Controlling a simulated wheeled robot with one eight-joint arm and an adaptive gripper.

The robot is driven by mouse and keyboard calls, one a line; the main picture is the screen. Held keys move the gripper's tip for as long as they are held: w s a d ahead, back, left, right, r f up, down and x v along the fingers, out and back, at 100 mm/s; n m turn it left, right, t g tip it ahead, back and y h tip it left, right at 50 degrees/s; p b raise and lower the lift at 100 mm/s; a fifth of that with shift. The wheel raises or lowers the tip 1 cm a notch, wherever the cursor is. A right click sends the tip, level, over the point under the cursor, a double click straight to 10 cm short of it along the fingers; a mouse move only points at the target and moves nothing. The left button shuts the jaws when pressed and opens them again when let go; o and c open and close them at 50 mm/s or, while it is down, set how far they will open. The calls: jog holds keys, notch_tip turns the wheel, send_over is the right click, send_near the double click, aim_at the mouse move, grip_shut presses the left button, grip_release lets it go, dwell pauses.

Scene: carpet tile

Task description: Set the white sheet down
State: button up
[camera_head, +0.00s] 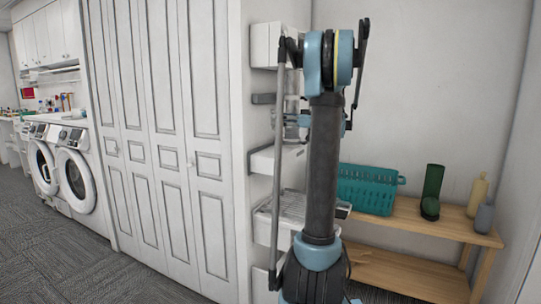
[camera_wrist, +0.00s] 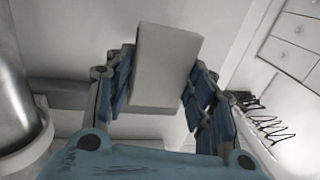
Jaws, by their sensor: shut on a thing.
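The white sheet (camera_wrist: 165,68) shows in the wrist view as a pale, flat-sided block, tilted slightly. My gripper (camera_wrist: 160,85) is shut on it, with one blue-and-grey finger on each side. The sheet's upper end sticks out past the fingers. In the head view my gripper (camera_head: 291,121) is partly hidden behind my arm, beside the white wall shelves (camera_head: 276,160). I cannot make out the sheet clearly there. In the wrist view a pale ledge lies beyond and below the sheet; whether they touch is not clear.
A shiny metal cylinder (camera_wrist: 14,85) stands close on the left in the wrist view. White drawers (camera_wrist: 292,40) and dark wire loops (camera_wrist: 268,130) are at right. In the head view a wooden bench (camera_head: 408,215) holds a teal basket (camera_head: 367,190), a green boot-like object (camera_head: 432,185) and bottles.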

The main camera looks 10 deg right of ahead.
jog(key=shift+w+a, duration=0.1)
jog(key=shift+a, duration=0.45)
jog(key=shift+f, duration=0.15)
send_over(276, 152)
jog(key=shift+s+f, duration=0.2)
jog(key=shift+f, duration=2.25)
jog(key=shift+s+f, duration=0.15)
jog(key=shift+f, duration=2.25)
jog(key=o, duration=0.7)
jog(key=shift+f, duration=0.1)
jog(key=v, duration=1.2)
